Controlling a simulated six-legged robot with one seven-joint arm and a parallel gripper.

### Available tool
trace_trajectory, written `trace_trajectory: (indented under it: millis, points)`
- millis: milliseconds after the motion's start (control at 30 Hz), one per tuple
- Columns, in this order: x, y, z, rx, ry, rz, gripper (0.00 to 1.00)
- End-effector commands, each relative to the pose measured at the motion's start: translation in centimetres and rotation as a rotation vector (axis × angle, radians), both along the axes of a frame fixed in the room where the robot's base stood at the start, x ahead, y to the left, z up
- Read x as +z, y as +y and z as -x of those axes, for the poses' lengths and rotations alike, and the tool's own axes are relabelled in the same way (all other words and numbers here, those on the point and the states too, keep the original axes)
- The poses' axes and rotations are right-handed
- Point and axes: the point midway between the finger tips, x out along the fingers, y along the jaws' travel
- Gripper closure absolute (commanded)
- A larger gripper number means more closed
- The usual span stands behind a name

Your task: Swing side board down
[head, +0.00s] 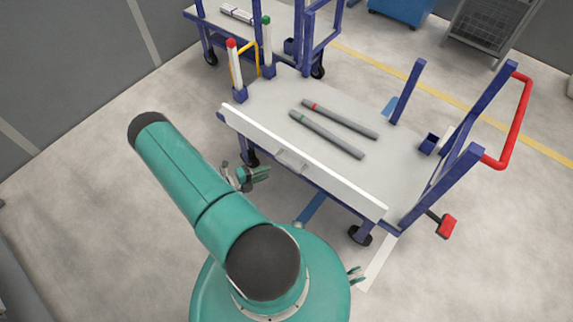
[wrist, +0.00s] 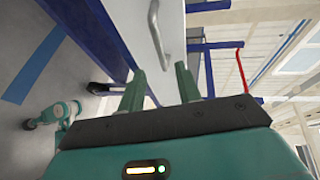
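The white side board (head: 330,178) runs along the near long edge of the blue-framed cart and appears to stand up. A grey bar handle (head: 292,160) sits near the middle of its outer side. My gripper (head: 262,174) is in front of the board, to the left of the handle and apart from it. In the wrist view, the fingers (wrist: 163,85) are spread with nothing between them. The handle (wrist: 160,32) lies ahead of them on the white board (wrist: 174,45). The inner face of the board is mostly hidden.
Two grey pipes, one red-banded (head: 340,120) and one green-banded (head: 330,136), lie on the cart's bed (head: 255,100). Blue posts and a red push bar (head: 517,125) rise at the right. A second cart (head: 285,15) stands behind. The floor at left is clear.

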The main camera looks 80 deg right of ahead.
Motion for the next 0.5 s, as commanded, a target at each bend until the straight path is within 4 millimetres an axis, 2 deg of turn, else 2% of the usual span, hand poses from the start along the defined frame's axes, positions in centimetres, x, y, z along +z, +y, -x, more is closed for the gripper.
trace_trajectory:
  millis: [300, 500]
  points:
    - [-1.1, -4.3, 4.6, -0.006, -0.002, 0.001, 0.66]
    - [-1.7, -6.4, 6.7, -0.004, -0.003, 0.001, 0.66]
